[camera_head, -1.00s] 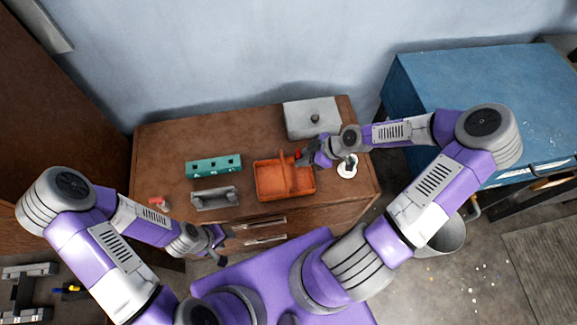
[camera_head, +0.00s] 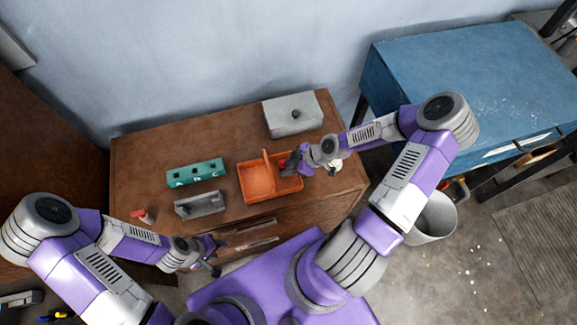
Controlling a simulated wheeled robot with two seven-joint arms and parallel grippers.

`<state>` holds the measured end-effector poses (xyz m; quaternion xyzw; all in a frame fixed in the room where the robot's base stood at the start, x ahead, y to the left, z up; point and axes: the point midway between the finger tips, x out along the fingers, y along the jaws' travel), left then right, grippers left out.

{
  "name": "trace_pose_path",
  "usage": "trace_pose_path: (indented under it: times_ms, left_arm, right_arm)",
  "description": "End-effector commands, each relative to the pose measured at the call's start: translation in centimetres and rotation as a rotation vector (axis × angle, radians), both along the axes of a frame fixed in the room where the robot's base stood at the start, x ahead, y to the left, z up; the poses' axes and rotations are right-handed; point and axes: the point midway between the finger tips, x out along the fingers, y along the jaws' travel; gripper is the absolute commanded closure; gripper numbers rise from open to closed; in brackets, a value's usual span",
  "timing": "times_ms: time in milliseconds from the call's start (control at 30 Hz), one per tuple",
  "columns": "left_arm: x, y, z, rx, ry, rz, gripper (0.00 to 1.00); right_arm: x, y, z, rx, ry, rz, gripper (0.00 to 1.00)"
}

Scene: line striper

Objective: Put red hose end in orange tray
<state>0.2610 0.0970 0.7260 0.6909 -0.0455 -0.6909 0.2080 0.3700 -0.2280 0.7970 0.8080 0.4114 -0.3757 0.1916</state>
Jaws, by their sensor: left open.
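The orange tray (camera_head: 258,196) sits on the brown cabinet top, with a divider handle across its middle. A small red piece, which looks like the red hose end (camera_head: 284,163), shows at the fingertips of my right gripper (camera_head: 291,165). That gripper appears shut on it, over the tray's right rear part. Whether the piece touches the tray is unclear. My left gripper (camera_head: 214,257) is open and empty in front of the cabinet's front edge. Another small red item (camera_head: 140,214) lies at the cabinet top's left front.
A teal block with holes (camera_head: 196,173) and a grey metal holder (camera_head: 200,204) stand left of the tray. A grey box (camera_head: 292,114) is at the back. A blue workbench (camera_head: 455,90) stands right.

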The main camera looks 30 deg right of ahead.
Motion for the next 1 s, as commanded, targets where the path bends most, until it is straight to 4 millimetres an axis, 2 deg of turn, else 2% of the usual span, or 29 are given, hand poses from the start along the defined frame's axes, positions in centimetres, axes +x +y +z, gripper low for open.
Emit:
trace_pose_path:
  times_ms: [33,133,533,1000]
  left_arm:
    - [0.0,0.0,0.0,0.0,0.0,0.0,0.57]
    - [0.0,0.0,0.0,0.0,0.0,0.0,0.57]
    - [0.0,0.0,0.4,0.0,0.0,0.0,0.57]
    - [0.0,0.0,3.8,0.0,0.0,0.0,0.57]
  right_arm:
    - [0.0,0.0,0.0,0.0,0.0,0.0,0.66]
    - [0.0,0.0,0.0,0.0,0.0,0.0,0.52]
    - [-0.2,-0.3,0.7,0.0,0.002,-0.003,0.52]
    - [-3.1,-4.4,6.7,0.0,0.002,-0.007,0.52]
